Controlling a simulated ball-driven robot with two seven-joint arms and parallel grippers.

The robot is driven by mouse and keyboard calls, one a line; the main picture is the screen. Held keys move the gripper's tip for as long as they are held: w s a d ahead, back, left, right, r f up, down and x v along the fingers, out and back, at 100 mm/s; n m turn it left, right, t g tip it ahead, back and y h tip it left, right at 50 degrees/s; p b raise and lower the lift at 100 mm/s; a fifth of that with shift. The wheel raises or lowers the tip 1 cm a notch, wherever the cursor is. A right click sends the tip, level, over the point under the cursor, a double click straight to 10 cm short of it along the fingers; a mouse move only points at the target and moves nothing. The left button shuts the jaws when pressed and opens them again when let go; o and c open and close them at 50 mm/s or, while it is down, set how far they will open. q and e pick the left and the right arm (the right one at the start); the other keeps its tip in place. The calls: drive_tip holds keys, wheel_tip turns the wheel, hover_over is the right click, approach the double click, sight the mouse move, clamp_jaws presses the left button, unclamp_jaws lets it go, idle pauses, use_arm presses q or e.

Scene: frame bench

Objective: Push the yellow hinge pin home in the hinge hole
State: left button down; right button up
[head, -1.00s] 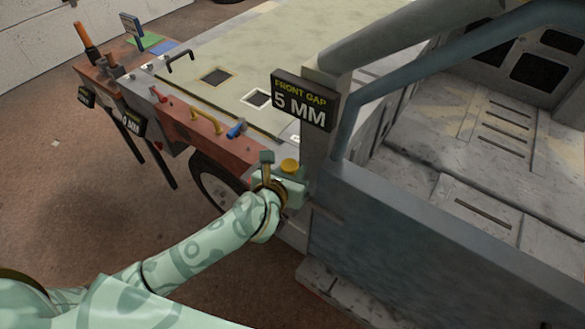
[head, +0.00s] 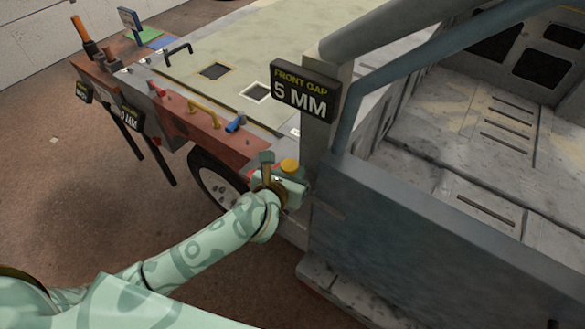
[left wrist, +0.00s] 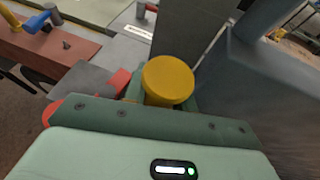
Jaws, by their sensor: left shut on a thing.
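The yellow hinge pin (head: 290,165) shows its round yellow head at my left gripper (head: 284,180), beside the foot of the grey post. In the left wrist view the pin's head (left wrist: 168,80) stands just beyond the edge of the green gripper body. My left gripper is shut on the pin. The gripper hides the pin's lower part and the hinge hole, so I cannot tell how deep the pin sits. My right gripper is not in view.
A "FRONT GAP 5 MM" sign (head: 303,91) stands above the gripper on the grey post (head: 318,140). A grey side panel (head: 400,230) closes off the right. A red bench edge (head: 210,132) with a blue-handled tool (head: 235,123) lies to the left.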

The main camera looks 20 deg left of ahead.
use_arm(q)
drive_tip(key=shift+f+b, duration=0.9)
drive_tip(key=shift+f, duration=0.3)
drive_tip(key=c, duration=1.1)
unclamp_jaws()
drive_tip(key=shift+o, duration=0.2)
drive_tip(key=p+v, duration=0.1)
drive_tip(key=v, duration=1.5)
drive_tip(key=shift+s, duration=0.2)
drive_tip(key=shift+r, duration=0.1)
